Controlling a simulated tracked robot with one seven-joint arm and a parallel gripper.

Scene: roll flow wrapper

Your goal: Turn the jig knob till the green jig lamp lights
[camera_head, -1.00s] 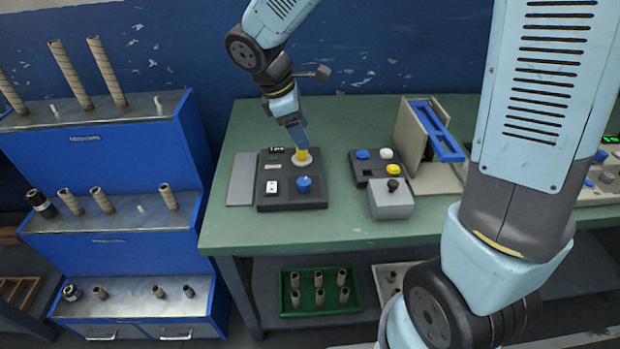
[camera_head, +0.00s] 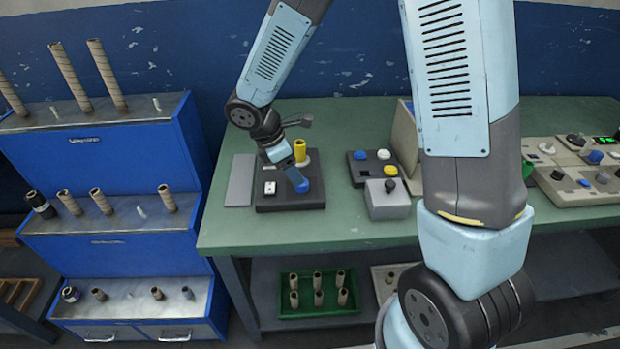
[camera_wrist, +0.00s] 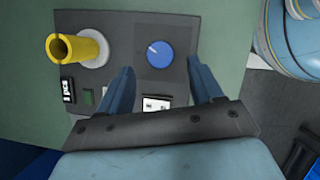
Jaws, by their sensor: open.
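The jig (camera_head: 270,203) is a dark plate on the green table. Its round blue knob (camera_wrist: 159,53) has a light pointer mark slanting to the upper left in the wrist view. My gripper (camera_wrist: 160,66) is open, its two blue fingers on either side of the knob's near side, with no clear contact. A small dark-green square (camera_wrist: 88,97) on the jig, possibly the lamp, looks unlit. A yellow tube (camera_head: 300,150) stands upright on a pale round base (camera_wrist: 93,50) on the jig.
A white switch (camera_head: 270,188) sits on the jig near my fingers. A grey plate (camera_head: 240,180) lies left of the jig. To the right stand a dark button box (camera_head: 358,167) and a grey box with a black knob (camera_head: 388,204). A blue rack (camera_head: 110,190) stands at left.

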